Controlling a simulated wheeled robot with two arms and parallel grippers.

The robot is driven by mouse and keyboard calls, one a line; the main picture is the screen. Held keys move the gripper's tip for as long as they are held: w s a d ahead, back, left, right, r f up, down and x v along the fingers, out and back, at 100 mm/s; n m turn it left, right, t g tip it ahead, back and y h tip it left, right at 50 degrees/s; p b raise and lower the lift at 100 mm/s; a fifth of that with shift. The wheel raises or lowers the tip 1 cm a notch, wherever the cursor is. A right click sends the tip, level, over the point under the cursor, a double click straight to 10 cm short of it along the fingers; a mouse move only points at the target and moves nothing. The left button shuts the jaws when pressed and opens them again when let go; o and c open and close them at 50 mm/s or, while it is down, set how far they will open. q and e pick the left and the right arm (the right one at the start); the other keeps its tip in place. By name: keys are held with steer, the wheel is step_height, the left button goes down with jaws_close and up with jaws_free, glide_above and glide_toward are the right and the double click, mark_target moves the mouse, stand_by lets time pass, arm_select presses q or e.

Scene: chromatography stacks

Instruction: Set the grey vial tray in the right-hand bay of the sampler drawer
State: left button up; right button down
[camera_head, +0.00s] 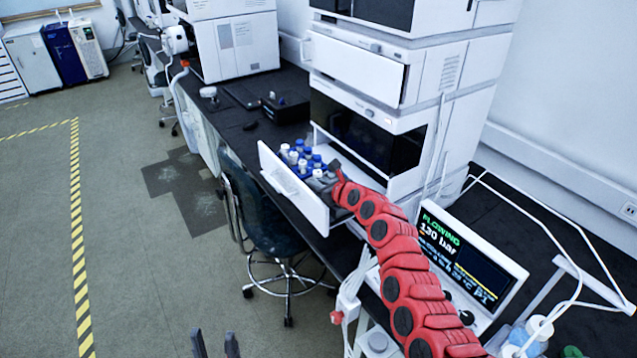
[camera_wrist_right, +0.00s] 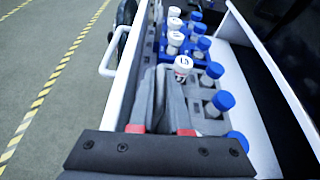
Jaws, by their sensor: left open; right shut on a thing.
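The sampler drawer (camera_head: 309,207) is pulled open, its white front and handle facing the aisle; the drawer front also shows in the right wrist view (camera_wrist_right: 128,82). The grey vial tray (camera_wrist_right: 208,97) holds blue-capped vials and one white-capped vial. It is low at the drawer's right-hand end, beside the blue tray; I cannot tell if it rests on the floor. My right gripper (camera_head: 325,181) is shut on it from above, fingertips by the white cap (camera_wrist_right: 165,72), and hides most of it in the head view. My left gripper (camera_head: 215,345) is open and empty, over the aisle.
A blue tray (camera_wrist_right: 193,58) of white- and blue-capped vials fills the drawer's other bay. The instrument stack (camera_head: 370,130) rises behind the drawer. A screen (camera_head: 462,260) stands right of it, near my right arm. A chair (camera_head: 262,215) is below the drawer; the aisle floor is clear.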

steer(key=shift+f, duration=0.1)
steer(key=c, duration=0.9)
jaws_free()
